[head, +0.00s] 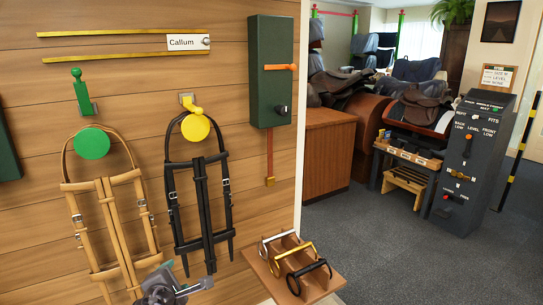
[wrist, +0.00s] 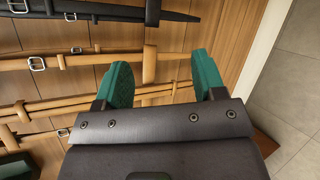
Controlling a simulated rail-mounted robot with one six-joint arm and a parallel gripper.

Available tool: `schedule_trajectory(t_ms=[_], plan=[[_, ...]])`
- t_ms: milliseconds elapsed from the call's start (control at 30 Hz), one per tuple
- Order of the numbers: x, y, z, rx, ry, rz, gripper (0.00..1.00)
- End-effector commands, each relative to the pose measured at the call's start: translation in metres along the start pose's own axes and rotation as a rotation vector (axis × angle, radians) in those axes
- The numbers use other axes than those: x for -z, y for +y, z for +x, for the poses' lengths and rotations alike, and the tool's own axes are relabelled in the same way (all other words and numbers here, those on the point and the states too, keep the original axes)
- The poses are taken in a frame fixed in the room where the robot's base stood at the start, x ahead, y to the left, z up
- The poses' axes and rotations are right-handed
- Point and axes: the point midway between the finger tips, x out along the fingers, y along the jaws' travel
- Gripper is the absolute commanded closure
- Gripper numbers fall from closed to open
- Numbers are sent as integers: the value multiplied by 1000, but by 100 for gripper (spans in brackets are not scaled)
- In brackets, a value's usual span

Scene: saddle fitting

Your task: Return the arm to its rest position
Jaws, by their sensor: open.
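My gripper (head: 186,277) is at the bottom of the head view, in front of the lower ends of the tan bridle (head: 110,225) and the black bridle (head: 202,205). Most of my arm is out of the picture. In the wrist view my gripper (wrist: 163,82) shows two green-padded fingers spread apart with nothing between them. Behind the fingers are tan straps (wrist: 75,80) with buckles and a black strap (wrist: 110,10) against the wood wall. I cannot tell how far the fingers are from the straps.
A small wooden shelf (head: 318,284) with several bits or rings juts out right of my gripper. A green box (head: 270,75) with an orange lever hangs on the wall. A dark control cabinet (head: 471,165) and saddles stand farther right. Carpet (head: 390,245) between is clear.

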Motion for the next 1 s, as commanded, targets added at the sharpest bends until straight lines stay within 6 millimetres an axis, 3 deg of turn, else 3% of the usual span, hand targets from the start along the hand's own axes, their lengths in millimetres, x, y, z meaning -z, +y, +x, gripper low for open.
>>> schedule_trajectory(t_ms=[33, 133, 200, 300, 433, 600, 700, 733, 1000], plan=[[-32, -35, 7, 143, -46, 203, 36], [-94, -113, 12, 468, -196, 666, 36], [-135, -166, 3, 692, -338, 977, 36], [-184, -226, -20, 963, -537, 1345, 36], [-229, -266, -43, 1158, -675, 1616, 36], [-292, -304, -54, 1189, -776, 1813, 36], [-332, -320, -60, 1165, -852, 1898, 36], [-338, -296, -69, 1168, -842, 1887, 36], [-382, -206, -107, 1166, -838, 1879, 36]])
